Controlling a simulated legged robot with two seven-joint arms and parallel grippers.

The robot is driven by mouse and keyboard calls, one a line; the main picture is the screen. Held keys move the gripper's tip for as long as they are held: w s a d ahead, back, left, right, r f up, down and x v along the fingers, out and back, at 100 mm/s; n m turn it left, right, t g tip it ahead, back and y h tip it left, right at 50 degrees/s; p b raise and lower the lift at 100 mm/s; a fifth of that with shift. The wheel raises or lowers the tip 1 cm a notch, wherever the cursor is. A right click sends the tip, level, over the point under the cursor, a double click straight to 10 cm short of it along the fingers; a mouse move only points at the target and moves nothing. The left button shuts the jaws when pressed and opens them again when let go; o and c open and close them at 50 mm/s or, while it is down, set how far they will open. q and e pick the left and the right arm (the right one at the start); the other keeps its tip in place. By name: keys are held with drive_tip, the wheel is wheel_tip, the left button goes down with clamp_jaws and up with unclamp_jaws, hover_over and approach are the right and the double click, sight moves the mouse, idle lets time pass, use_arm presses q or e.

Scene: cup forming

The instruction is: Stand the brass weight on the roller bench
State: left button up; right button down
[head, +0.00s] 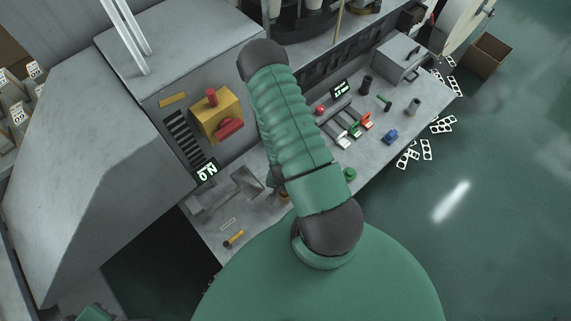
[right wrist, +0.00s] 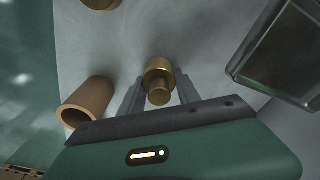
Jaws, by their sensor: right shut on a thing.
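The brass weight (right wrist: 158,92), a stepped cylinder with a narrower knob, sits between the two fingers of my right gripper (right wrist: 157,78) in the right wrist view. The gripper is shut on it. The grey bench top (right wrist: 215,55) lies behind the weight; I cannot tell whether they touch. In the head view my right arm crosses the grey bench (head: 212,227) and hides most of the gripper and the weight.
A brown tube (right wrist: 88,100) lies left of the gripper; a dark open-topped box (right wrist: 280,55) is at right.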

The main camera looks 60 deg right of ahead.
drive_tip(key=c, duration=0.9)
unclamp_jaws()
drive_tip(key=shift+a, duration=0.1)
drive_tip(key=shift+o, duration=0.2)
drive_tip(key=shift+r, duration=0.2)
drive_tip(key=r, duration=0.7)
drive_tip(key=r+p, duration=0.1)
drive_tip(key=r, duration=0.3)
drive_tip(key=shift+s+a, duration=0.1)
drive_tip(key=shift+a, duration=0.3)
drive_tip(key=shift+a+r, duration=0.1)
drive_tip(key=shift+r, duration=0.3)
